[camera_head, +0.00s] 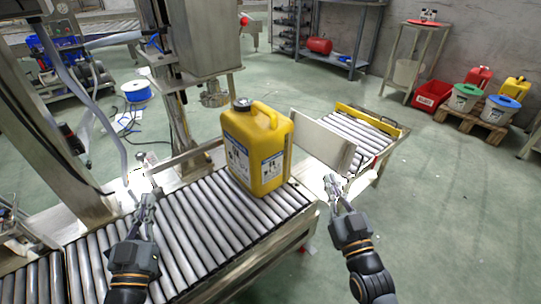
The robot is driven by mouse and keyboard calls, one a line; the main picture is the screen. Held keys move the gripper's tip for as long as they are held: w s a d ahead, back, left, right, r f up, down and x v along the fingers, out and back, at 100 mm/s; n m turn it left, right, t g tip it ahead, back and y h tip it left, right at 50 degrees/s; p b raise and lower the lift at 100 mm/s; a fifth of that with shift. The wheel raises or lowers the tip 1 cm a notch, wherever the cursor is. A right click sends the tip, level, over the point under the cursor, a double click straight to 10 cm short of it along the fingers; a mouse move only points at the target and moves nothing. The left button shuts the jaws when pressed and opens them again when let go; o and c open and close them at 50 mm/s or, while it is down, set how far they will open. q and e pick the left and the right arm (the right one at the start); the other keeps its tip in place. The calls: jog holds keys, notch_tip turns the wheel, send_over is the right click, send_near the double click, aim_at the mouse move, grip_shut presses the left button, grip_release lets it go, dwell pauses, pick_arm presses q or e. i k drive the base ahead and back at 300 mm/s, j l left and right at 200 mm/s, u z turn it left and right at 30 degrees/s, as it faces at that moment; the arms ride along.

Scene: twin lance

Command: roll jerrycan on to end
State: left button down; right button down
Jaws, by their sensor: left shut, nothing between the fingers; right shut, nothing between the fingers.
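A yellow jerrycan (262,160) with a black cap and labels on its sides stands upright on the roller conveyor (203,222), near its far right end. My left gripper (148,200) is shut and empty above the rollers, to the left of the jerrycan and apart from it. My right gripper (331,184) is shut and empty to the right of the jerrycan, past the conveyor's edge and apart from the can. A further short roller section (350,130) with a yellow end stop (369,115) lies beyond the jerrycan to the right.
A pale upright plate (322,140) stands between the jerrycan and the end section. A metal filling machine (200,40) rises behind the conveyor at the left. A pallet (471,122) with several containers and a red crate (432,95) stand far right. The rollers left of the jerrycan are clear.

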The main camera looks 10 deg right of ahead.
aim_at(258, 141)
jog(key=u, duration=0.65)
jog(key=l+u, duration=0.5)
jog(key=u, duration=0.2)
jog(key=k+l+u, duration=0.1)
jog(key=l+u, duration=0.15)
jog(key=l, duration=0.15)
jog(key=k+l+u, duration=0.25)
jog(key=l, duration=0.2)
jog(key=k+l, duration=0.1)
jog(key=l, duration=0.25)
jog(key=k+l+u, duration=0.1)
jog(key=l, duration=0.25)
jog(key=k+l, duration=0.1)
jog(key=l, duration=0.2)
jog(key=k+l+u, duration=0.1)
jog(key=l, duration=0.25)
